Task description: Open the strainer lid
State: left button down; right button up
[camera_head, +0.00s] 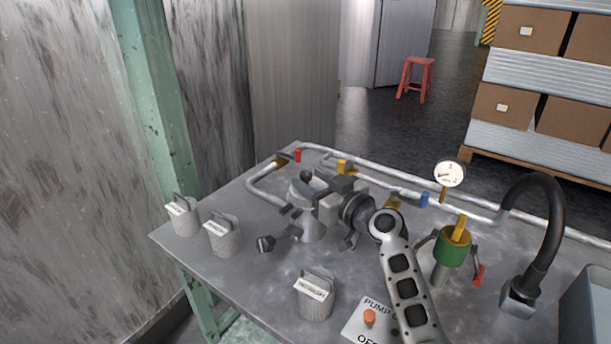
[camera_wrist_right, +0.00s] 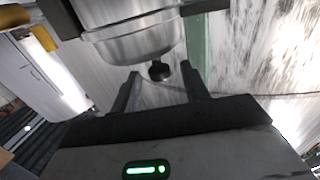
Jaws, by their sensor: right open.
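The strainer (camera_head: 309,228) is a grey metal vessel standing on the bench, with a black knob (camera_head: 306,175) on top of its lid. My right gripper (camera_head: 317,190) is at the strainer's upper right side, its arm reaching in from the lower right and hiding part of the vessel. In the right wrist view, which looks upside down, the right gripper (camera_wrist_right: 160,84) is open, and the knob (camera_wrist_right: 159,71) appears between its fingertips, below the strainer's pale body (camera_wrist_right: 130,38). I cannot tell if the fingers touch the knob. My left gripper is not in view.
Pipes with coloured valve handles run behind the strainer. Several mesh baskets (camera_head: 223,238) stand left and in front; a pump switch box (camera_head: 365,322) is at the front. A green fitting (camera_head: 452,250) and black curved spout (camera_head: 546,230) stand right.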

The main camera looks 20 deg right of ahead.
jog(key=shift+x, duration=1.35)
grip_shut()
jog(key=shift+r, duration=0.1)
